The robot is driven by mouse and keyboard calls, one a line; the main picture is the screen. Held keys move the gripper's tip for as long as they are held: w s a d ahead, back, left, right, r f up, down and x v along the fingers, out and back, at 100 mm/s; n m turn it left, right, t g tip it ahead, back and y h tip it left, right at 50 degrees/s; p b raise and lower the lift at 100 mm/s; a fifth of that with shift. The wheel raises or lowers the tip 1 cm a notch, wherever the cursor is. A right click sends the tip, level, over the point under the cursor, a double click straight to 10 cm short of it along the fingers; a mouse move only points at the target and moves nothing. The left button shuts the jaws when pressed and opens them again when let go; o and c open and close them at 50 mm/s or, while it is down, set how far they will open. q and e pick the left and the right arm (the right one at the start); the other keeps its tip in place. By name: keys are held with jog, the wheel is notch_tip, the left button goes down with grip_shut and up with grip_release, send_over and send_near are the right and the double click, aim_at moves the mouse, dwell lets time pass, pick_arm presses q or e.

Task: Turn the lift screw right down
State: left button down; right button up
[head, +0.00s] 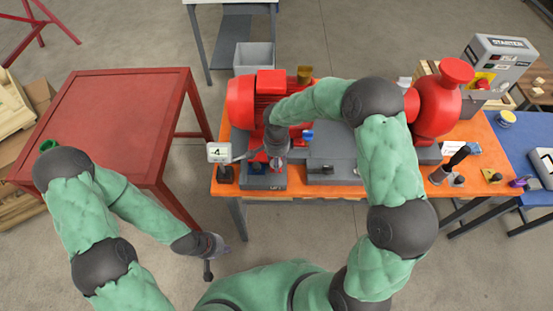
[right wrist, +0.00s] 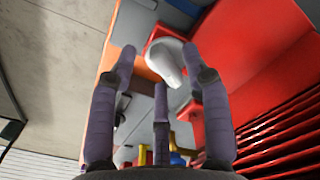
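The lift screw seems to stand at the dark lift block (head: 265,178) at the front left of the skid, in front of the red motor (head: 245,100). My right gripper (head: 276,142) is over this block and hides most of the screw. In the right wrist view my right gripper (right wrist: 160,82) has its fingers spread. A pale, rounded piece (right wrist: 173,62) shows between and beyond the fingertips; I cannot tell whether it is the screw's head or whether a finger touches it. My left gripper (head: 210,258) hangs low, apart from the bench; its finger opening is unclear.
A small display (head: 219,152) reading about 4 stands left of the block. The orange bench (head: 335,190) carries the red pump (head: 437,105). A red table (head: 110,115) stands at left, and a blue table (head: 525,150) at right. The finned motor side (right wrist: 280,125) is close to my right fingers.

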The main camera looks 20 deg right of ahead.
grip_shut()
